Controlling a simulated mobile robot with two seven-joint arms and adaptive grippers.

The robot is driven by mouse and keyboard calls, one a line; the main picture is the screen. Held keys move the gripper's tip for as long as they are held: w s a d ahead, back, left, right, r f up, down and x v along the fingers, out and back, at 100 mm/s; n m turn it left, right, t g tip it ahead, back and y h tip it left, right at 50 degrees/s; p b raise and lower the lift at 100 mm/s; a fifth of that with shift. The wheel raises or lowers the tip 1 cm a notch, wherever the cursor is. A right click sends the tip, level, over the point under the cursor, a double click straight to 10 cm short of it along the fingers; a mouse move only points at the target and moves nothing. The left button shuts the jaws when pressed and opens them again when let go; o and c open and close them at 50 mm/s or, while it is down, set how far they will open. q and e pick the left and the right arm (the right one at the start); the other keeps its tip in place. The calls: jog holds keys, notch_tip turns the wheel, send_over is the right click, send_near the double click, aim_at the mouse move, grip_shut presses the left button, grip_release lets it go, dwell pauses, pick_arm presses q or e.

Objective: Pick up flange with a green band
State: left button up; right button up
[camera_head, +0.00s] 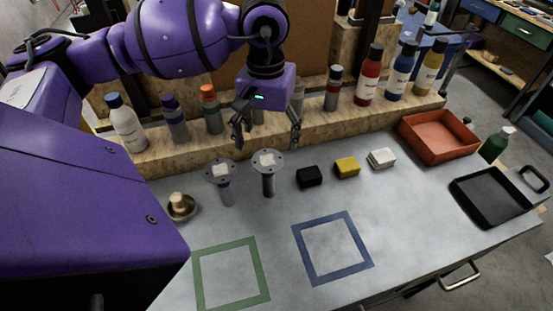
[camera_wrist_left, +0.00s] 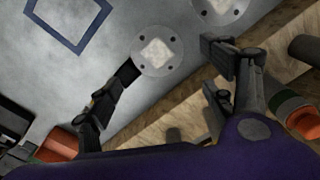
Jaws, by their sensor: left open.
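Two grey flanges with round, bolt-holed tops and pale square centres stand upright on the bench: a left flange (camera_head: 220,172) and a right flange (camera_head: 267,162). A green band cannot be made out on either stem. My left gripper (camera_head: 266,143) is open and empty, pointing down, just behind and above the right flange in the head view. In the left wrist view, the right flange (camera_wrist_left: 157,52) shows between the spread fingers of my left gripper (camera_wrist_left: 165,65), and the left flange (camera_wrist_left: 220,8) is partly cut off at the top edge. My right gripper is not in view.
A wooden ledge (camera_head: 345,117) with several bottles runs behind. Black (camera_head: 309,177), yellow (camera_head: 347,168) and white (camera_head: 382,158) blocks sit right of the flanges. A small bowl (camera_head: 180,209) sits left. Green (camera_head: 231,246) and blue (camera_head: 350,219) outlined squares in front are empty.

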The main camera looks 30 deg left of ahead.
aim_at(269, 159)
pick_arm(q)
jog(key=shift+s+d+f, duration=0.1)
jog(key=shift+s+f, duration=0.4)
jog(key=shift+f, duration=0.3)
jog(key=f, duration=0.1)
jog(key=f+p, duration=0.1)
jog(key=f, duration=0.3)
jog(key=shift+d, duration=0.25)
jog(key=c, duration=1.8)
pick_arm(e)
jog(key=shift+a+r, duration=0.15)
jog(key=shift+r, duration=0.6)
pick_arm(q)
jog(key=shift+r, duration=0.1)
jog(key=shift+c, duration=0.2)
